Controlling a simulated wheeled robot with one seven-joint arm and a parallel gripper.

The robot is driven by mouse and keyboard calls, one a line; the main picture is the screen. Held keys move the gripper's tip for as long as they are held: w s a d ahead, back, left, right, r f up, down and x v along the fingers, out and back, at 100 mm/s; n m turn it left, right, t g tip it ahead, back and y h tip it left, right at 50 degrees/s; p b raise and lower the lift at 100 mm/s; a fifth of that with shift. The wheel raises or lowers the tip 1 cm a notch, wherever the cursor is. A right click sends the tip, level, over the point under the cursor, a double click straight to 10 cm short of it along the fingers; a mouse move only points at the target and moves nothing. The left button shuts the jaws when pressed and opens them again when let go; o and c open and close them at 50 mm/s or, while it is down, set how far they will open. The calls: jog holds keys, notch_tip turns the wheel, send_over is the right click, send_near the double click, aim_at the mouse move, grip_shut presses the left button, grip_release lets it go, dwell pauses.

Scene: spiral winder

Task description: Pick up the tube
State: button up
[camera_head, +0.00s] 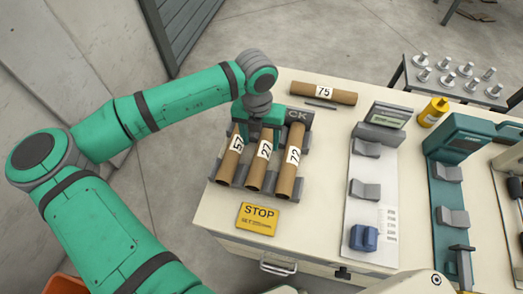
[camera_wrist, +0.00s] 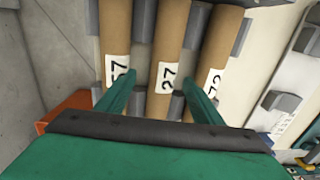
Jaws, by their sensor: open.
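Three brown cardboard tubes lie side by side in a grey rack (camera_head: 300,190) marked CK: tube 57 (camera_head: 225,168), tube 27 (camera_head: 258,177) and tube 72 (camera_head: 288,180). A fourth tube, 75 (camera_head: 340,96), lies crosswise behind the rack. My gripper (camera_head: 262,132) is over the rear part of the rack, around the middle tube. In the wrist view my open gripper (camera_wrist: 158,78) has one finger on each side of tube 27 (camera_wrist: 170,40), in the gaps beside tube 57 (camera_wrist: 116,35) and tube 72 (camera_wrist: 220,40). I cannot tell whether the fingers touch it.
A yellow STOP sign (camera_head: 258,218) lies in front of the rack on the pale table (camera_head: 325,150). A white scale station (camera_head: 372,205) and a green one (camera_head: 450,190) stand to the right.

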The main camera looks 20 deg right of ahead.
aim_at(263, 148)
jog(key=f, duration=0.3)
jog(key=shift+s+d+f, duration=0.25)
jog(key=shift+s, duration=0.1)
jog(key=shift+f, duration=0.65)
jog(key=shift+a, duration=0.1)
jog(key=c, duration=1.2)
jog(key=shift+r, duration=0.1)
